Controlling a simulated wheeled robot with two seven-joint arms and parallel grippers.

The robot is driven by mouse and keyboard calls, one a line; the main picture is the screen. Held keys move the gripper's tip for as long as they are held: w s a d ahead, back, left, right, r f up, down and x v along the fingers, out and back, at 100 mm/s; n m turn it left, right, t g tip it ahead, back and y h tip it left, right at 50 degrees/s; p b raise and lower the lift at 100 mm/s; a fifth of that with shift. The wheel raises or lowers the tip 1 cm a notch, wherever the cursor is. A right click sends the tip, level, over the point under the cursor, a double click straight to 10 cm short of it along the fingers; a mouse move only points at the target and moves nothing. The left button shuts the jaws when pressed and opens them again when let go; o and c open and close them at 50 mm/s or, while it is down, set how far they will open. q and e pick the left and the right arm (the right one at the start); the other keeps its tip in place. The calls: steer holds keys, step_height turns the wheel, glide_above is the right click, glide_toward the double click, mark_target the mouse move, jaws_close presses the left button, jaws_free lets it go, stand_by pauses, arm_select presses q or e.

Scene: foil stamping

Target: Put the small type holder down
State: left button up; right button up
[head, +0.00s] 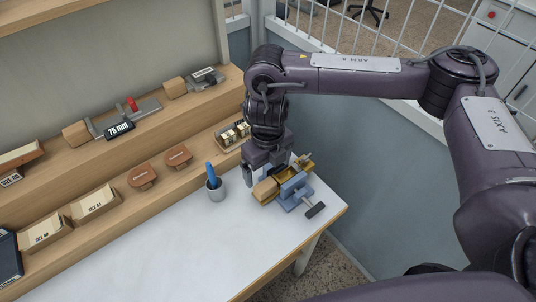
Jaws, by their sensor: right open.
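A brass type holder with a wooden handle (265,189) lies at the blue vise (294,187) near the right end of the white table. I cannot tell whether the vise jaws grip it, and my gripper hides part of it. My right gripper (266,175) is open, pointing down just above and behind the holder; I cannot tell if a finger touches it. Other holders with wooden handles rest on the upper shelf: one by the "75 mm" label (119,129) and one farther right (201,77). My left gripper is not in view.
A grey cup (215,189) with a blue-handled tool stands left of the vise. A tray of brass type (233,135) sits on the lower step, beside brown round-topped pieces (142,176) and size-marked boxes (94,203). The front tabletop (190,252) is clear. A white fence stands behind.

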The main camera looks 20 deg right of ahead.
steer(key=shift+r, duration=2)
